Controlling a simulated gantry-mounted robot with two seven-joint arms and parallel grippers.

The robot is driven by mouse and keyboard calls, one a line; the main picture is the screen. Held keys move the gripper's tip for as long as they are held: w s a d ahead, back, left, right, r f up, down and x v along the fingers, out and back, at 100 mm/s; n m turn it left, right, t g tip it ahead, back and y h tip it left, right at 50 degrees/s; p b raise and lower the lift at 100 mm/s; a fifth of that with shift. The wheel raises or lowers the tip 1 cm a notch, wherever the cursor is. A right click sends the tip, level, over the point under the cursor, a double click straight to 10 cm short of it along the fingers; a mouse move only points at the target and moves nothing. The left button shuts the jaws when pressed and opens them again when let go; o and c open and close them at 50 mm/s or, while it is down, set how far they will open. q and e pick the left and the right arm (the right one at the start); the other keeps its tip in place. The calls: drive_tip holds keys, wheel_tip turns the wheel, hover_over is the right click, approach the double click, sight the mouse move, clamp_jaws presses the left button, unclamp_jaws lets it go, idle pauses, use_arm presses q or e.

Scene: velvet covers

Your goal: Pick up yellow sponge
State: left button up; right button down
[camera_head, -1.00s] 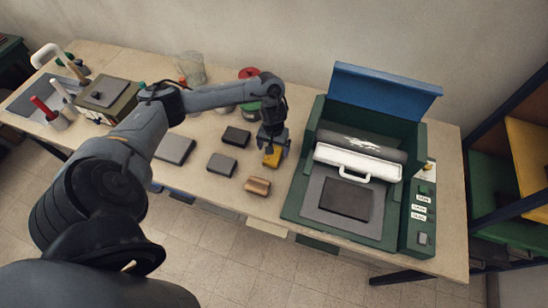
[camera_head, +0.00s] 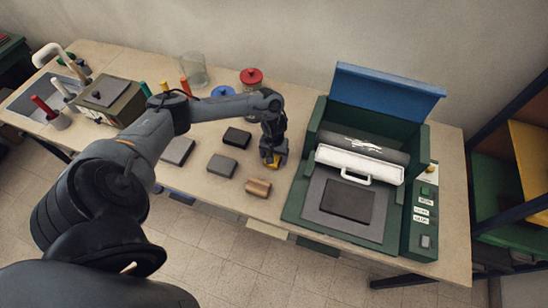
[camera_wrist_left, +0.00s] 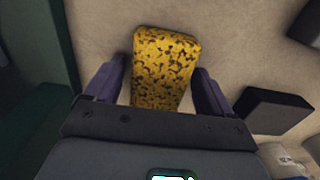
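The yellow sponge (camera_head: 272,163) lies on the table just left of the green machine, mostly hidden under my gripper in the head view. In the left wrist view the speckled sponge (camera_wrist_left: 164,68) lies between the two fingers. My left gripper (camera_head: 273,155) points down over it. In the wrist view the fingers of my left gripper (camera_wrist_left: 158,88) are apart, one on each side of the sponge, with a small gap visible at the left finger. The right gripper is not in view.
The green machine (camera_head: 290,212) with raised blue lid (camera_head: 385,100) stands close on the right. A red-lidded jar (camera_head: 251,78) stands behind.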

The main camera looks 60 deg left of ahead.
sight(274, 155)
use_arm(q)
drive_tip(key=c, duration=0.8)
drive_tip(key=shift+o, duration=0.2)
wheel_tip(274, 155, up, 10)
drive_tip(key=shift+p, duration=1.05)
drive_tip(key=o, duration=0.4)
drive_tip(key=shift+d, duration=0.1)
drive_tip(key=c, duration=0.3)
